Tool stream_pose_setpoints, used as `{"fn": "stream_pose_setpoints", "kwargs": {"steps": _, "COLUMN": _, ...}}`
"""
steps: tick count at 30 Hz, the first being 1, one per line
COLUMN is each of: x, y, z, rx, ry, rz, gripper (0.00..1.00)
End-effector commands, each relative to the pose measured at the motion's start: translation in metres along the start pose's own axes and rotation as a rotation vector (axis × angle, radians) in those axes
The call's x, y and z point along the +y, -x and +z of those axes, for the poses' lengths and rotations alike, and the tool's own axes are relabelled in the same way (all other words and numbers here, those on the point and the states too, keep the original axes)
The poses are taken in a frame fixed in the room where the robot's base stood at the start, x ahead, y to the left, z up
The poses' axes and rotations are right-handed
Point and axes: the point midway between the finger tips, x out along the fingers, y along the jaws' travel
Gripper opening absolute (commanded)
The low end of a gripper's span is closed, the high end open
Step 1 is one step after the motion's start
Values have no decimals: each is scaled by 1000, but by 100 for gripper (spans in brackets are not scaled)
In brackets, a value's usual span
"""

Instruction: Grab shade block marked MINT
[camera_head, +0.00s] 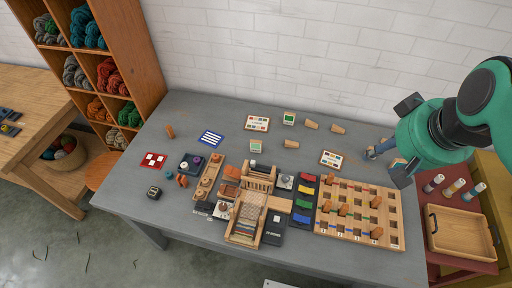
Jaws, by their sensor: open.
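Two small pale blocks with green faces stand on the grey table: one block (289,117) at the back and another block (256,145) nearer the middle. Their lettering is too small to read, so I cannot tell which is marked MINT. My gripper (385,163) is open at the right side of the table, beyond the pegboard and well to the right of both blocks. Another small block (398,163), partly hidden, shows beside its fingers; its marking is not readable.
A wooden pegboard (386,229) with orange pegs lies front right. A small loom (247,220) and colored cards (303,191) fill the middle. Wooden cones (311,124) and chart cards (257,123) lie at the back. A red side table with a wooden tray (460,254) stands right.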

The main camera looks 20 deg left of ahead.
Motion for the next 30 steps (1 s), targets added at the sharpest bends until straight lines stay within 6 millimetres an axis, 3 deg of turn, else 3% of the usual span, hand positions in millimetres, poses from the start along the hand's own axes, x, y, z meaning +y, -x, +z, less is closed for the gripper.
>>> {"fn": "stream_pose_setpoints", "kwargs": {"steps": 14, "x": -37, "y": -77, "z": -109, "rx": -61, "ry": 351, "rz": -144, "gripper": 45}}
{"fn": "stream_pose_setpoints", "kwargs": {"steps": 23, "x": -70, "y": -145, "z": -164, "rx": -77, "ry": 564, "rz": -240, "gripper": 45}}
{"fn": "stream_pose_setpoints", "kwargs": {"steps": 30, "x": -101, "y": -210, "z": -200, "rx": -80, "ry": 731, "rz": -316, "gripper": 45}}
